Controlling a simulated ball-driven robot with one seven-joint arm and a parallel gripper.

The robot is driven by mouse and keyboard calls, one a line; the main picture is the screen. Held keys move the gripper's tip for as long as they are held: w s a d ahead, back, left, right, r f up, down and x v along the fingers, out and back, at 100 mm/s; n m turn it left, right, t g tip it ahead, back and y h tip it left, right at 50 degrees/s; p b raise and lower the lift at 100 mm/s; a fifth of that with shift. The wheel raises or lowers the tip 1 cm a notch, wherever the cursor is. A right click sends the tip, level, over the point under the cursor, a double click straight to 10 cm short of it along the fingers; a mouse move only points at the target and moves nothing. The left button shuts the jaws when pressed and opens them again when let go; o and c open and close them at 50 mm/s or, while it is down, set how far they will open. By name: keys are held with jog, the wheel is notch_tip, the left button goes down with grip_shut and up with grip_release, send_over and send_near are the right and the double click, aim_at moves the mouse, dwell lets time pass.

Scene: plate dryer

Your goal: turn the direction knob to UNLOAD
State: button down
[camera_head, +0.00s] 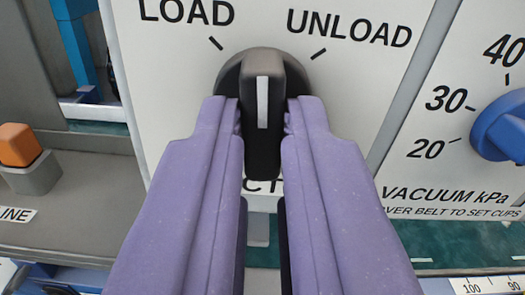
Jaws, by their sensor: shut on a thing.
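The direction knob (262,140) is black with a white pointer bar and sits on a white panel. Its pointer stands about upright, between the LOAD mark at upper left and the UNLOAD mark (318,54) at upper right. My gripper (262,115) has two purple fingers, one on each side of the knob's grip, and is shut on it. The fingers hide the lower sides of the knob and most of the label below it.
A blue vacuum knob (500,128) with a numbered scale is on the panel at right. An orange button (18,145) on a grey block stands at left. A blue post (75,40) is at upper left. The panel above the direction knob is clear.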

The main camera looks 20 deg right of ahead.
jog(key=m+b, duration=0.1)
jog(key=m, duration=0.1)
jog(key=m+b, duration=0.1)
jog(key=b, duration=0.1)
jog(key=m+b, duration=0.1)
jog(key=m, duration=0.1)
jog(key=shift+f+m+b, duration=0.25)
jog(key=shift+m+b, duration=0.05)
jog(key=m+b, duration=0.4)
jog(key=shift+a+r, duration=0.1)
jog(key=shift+r, duration=0.05)
jog(key=shift+m, duration=0.4)
jog(key=c, duration=1.1)
grip_release()
jog(key=shift+r, duration=0.1)
jog(key=shift+c, duration=0.2)
jog(key=shift+s, duration=0.1)
jog(key=p+v, duration=0.2)
jog(key=v, duration=0.5)
jog(key=shift+s+a, duration=0.15)
jog(key=shift+s, duration=0.1)
